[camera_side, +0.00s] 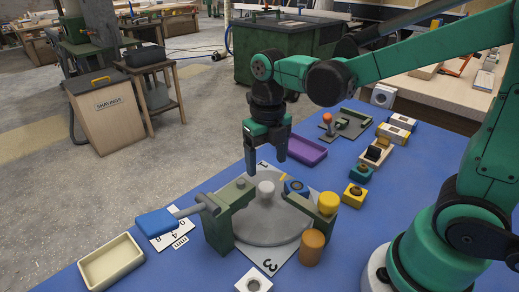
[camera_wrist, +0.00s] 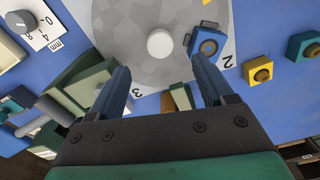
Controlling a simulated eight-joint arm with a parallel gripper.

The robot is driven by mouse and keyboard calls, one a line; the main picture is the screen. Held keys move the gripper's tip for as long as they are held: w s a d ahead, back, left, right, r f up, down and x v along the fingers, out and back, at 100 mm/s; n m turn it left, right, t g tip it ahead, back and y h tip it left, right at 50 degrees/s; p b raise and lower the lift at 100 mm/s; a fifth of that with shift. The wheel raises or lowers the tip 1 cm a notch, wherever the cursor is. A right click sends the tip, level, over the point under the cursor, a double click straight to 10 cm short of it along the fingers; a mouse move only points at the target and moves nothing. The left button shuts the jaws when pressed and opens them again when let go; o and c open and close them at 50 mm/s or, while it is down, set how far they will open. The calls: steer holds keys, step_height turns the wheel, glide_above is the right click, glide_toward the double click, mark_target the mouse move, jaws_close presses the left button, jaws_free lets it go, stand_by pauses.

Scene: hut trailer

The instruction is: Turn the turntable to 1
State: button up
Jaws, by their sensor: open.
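The turntable is a grey disc (camera_side: 272,226) with a pale round knob (camera_side: 266,190) at its centre, set between two green blocks. White plate corners around it show a 1 (camera_side: 264,166) and a 3 (camera_side: 268,266); the wrist view shows a 2 (camera_wrist: 228,64) and a 3 (camera_wrist: 138,93). A yellow mark (camera_side: 285,177) lies near the disc's far edge, beside a blue block with a round socket (camera_side: 296,187). My gripper (camera_side: 266,166) is open and empty, pointing down above the disc's far side. In the wrist view the knob (camera_wrist: 160,43) lies ahead of the fingertips (camera_wrist: 160,70).
A purple tray (camera_side: 306,151) lies behind; a cream tray (camera_side: 112,262) lies front left.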

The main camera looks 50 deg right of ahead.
step_height(320, 180, up, 5)
steer(key=m, duration=1.4)
glide_above(267, 185)
step_height(267, 185, down, 5)
steer(key=shift+f, duration=3.2)
steer(key=shift+c, duration=0.2)
jaws_close()
